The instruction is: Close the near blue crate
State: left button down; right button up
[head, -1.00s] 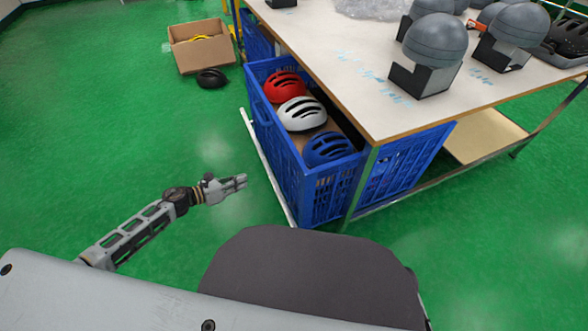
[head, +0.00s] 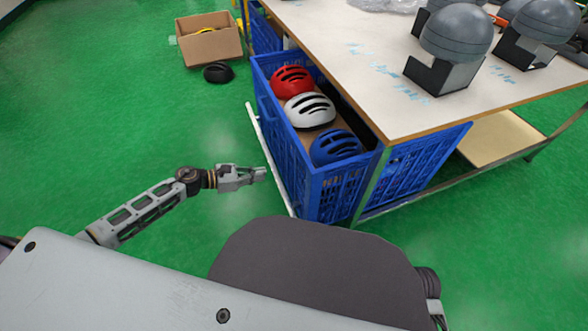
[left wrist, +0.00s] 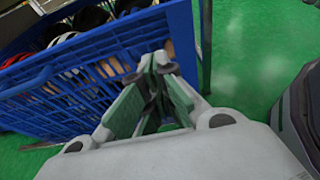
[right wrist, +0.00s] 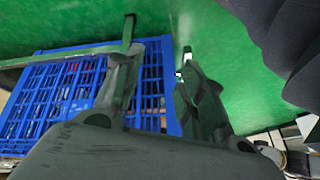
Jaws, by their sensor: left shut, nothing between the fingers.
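The near blue crate (head: 268,125) juts out from under the left side of the table, its open top showing a red helmet (head: 292,80), a white helmet (head: 310,110) and a blue helmet (head: 336,148). My left gripper (head: 263,174) is shut and empty, low beside the crate's outer side wall. In the left wrist view the crate wall (left wrist: 95,75) fills the upper left, and the fingertips (left wrist: 160,68) are close to it; contact is unclear. My right gripper (right wrist: 158,65) is open and empty, with a blue crate wall (right wrist: 62,92) beyond it. It is out of the head view.
The white-topped table (head: 375,50) carries grey domes on black stands (head: 456,38). Another blue crate (head: 262,35) shows farther back. A cardboard box (head: 208,42) and a black helmet (head: 218,72) lie on the floor.

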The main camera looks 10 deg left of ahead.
pick_arm(q)
jog(key=d, duration=0.1)
jog(key=b, duration=0.3)
send_near(303, 168)
jog(key=shift+x, duration=2.9)
jog(key=shift+w+d, duration=0.1)
jog(key=shift+d, duration=0.05)
pick_arm(e)
notch_tip(303, 168, down, 6)
jog(key=a+t, duration=0.1)
jog(key=shift+w+m+y, duration=0.15)
jog(key=shift+m+y, duration=0.15)
jog(key=shift+y, duration=0.1)
jog(key=shift+a, duration=0.1)
pick_arm(q)
jog(key=shift+d, duration=0.1)
